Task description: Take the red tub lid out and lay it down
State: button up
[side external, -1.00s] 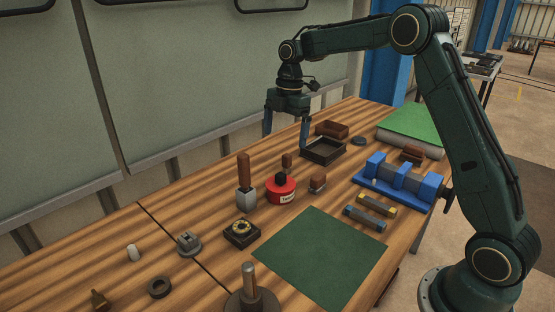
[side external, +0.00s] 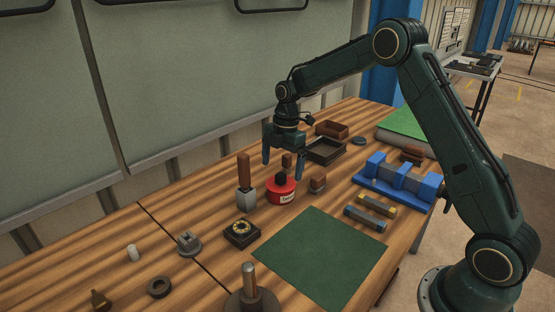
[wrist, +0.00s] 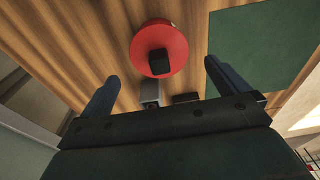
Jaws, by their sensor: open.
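The red tub (side external: 274,196) stands upright on the bench in the side view, with a pale label on its front. Its round red lid (wrist: 172,38) sits on top and carries a black knob (wrist: 160,62). My gripper (side external: 282,171) is open and empty, pointing down over the tub. Its fingers are on either side of the knob in the side view and appear a little above the lid. In the wrist view my gripper (wrist: 161,72) has the lid between and just beyond its two fingertips.
A dark tray (side external: 325,152) lies behind. The green mat (side external: 318,255) in front is bare. A blue fixture (side external: 400,180) stands to the right.

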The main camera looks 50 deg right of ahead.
aim_at(281, 174)
jog(key=shift+a+f, duration=0.15)
jog(key=shift+f, duration=0.9)
jog(key=shift+a+f, duration=0.1)
jog(key=shift+f, duration=0.9)
jog(key=c, duration=1.1)
jog(key=shift+o, duration=0.2)
jog(key=shift+r, duration=1.8)
